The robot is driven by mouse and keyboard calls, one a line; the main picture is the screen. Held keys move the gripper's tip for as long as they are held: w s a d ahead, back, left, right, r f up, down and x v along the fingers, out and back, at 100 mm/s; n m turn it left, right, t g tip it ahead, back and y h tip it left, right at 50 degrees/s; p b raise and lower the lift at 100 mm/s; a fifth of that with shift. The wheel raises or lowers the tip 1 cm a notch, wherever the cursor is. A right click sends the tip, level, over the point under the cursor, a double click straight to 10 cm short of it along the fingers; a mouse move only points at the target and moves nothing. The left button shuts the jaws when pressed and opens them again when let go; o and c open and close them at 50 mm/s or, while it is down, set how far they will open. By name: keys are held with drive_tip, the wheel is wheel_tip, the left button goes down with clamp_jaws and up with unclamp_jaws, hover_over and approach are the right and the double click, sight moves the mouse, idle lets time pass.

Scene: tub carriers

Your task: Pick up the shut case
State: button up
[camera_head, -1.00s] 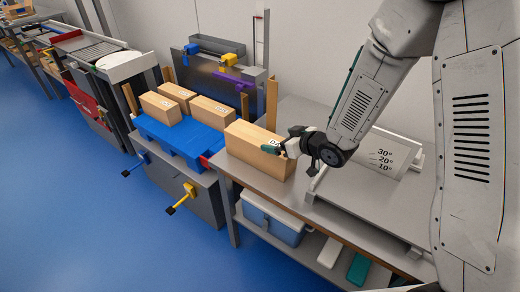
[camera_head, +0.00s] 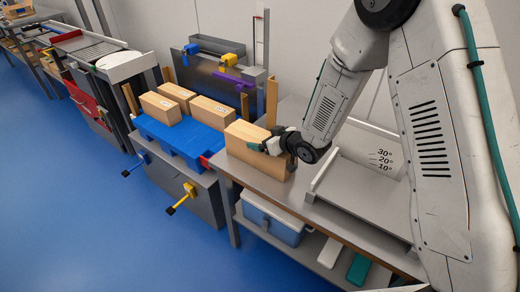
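A tan, box-shaped case (camera_head: 245,155) stands upright on the grey bench top, close to its left end. Its top looks shut, and part of its right end is hidden behind my gripper.
A sloped grey panel marked 30°, 20°, 10° (camera_head: 373,157) stands on the bench right of my gripper. A blue tub with a white lid (camera_head: 271,217) is on the shelf below. Wooden posts (camera_head: 271,103) rise behind the pallet. The blue floor at left is clear.

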drive_tip(key=c, duration=1.3)
drive_tip(key=shift+c, duration=0.3)
drive_tip(key=shift+r, duration=0.1)
